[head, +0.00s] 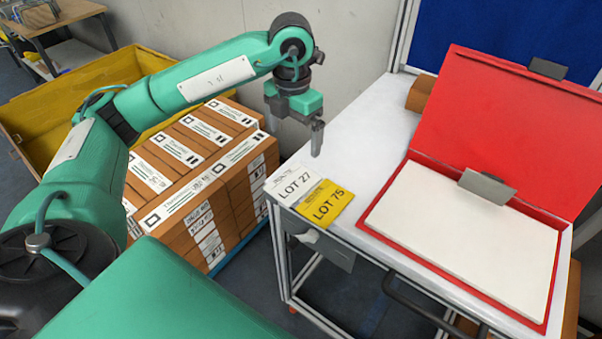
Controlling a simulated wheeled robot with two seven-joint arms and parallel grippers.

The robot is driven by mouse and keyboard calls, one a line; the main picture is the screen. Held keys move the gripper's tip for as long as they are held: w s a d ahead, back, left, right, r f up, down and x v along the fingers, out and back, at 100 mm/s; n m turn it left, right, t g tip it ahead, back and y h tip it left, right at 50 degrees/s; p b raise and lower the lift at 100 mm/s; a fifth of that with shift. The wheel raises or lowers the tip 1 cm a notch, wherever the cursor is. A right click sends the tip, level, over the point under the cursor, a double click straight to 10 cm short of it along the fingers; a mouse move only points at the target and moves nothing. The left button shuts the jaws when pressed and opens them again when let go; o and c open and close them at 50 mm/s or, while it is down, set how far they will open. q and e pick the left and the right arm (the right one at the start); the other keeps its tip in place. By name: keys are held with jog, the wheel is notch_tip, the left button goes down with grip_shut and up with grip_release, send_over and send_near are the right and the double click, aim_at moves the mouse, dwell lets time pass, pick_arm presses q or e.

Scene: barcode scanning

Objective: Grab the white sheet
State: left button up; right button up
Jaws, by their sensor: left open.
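A white sheet marked LOT 27 (294,184) lies flat at the left corner of the white table (372,125). A yellow sheet marked LOT 75 (325,203) lies right beside it. A blank white sheet or pad (465,240) also lies in the open red case (520,125) on the right of the table. My left gripper (294,138) points down above and behind the LOT 27 sheet, with its fingers apart and nothing between them. It appears clear of the sheet. My right gripper is out of view.
Stacked brown cartons with white labels (190,170) stand left of the table. A yellow bin (45,110) is behind them. A grey clip (487,186) sits on the case's white surface. The table is bare between the sheets and the case.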

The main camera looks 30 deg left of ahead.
pick_arm(q)
jog(key=p, duration=0.1)
send_over(292, 184)
jog(key=f, duration=0.7)
jog(key=shift+w+f, duration=0.3)
jog(key=shift+w, duration=0.05)
notch_tip(292, 184, down, 4)
jog(key=shift+s+a+p, duration=0.1)
jog(key=shift+s+p, duration=0.05)
jog(key=shift+p, duration=0.8)
jog(key=shift+f, duration=0.6)
jog(key=shift+s, duration=0.1)
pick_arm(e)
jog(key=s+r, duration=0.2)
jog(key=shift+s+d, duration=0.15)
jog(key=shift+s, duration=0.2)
pick_arm(q)
jog(key=shift+f, duration=0.1)
jog(key=c, duration=1)
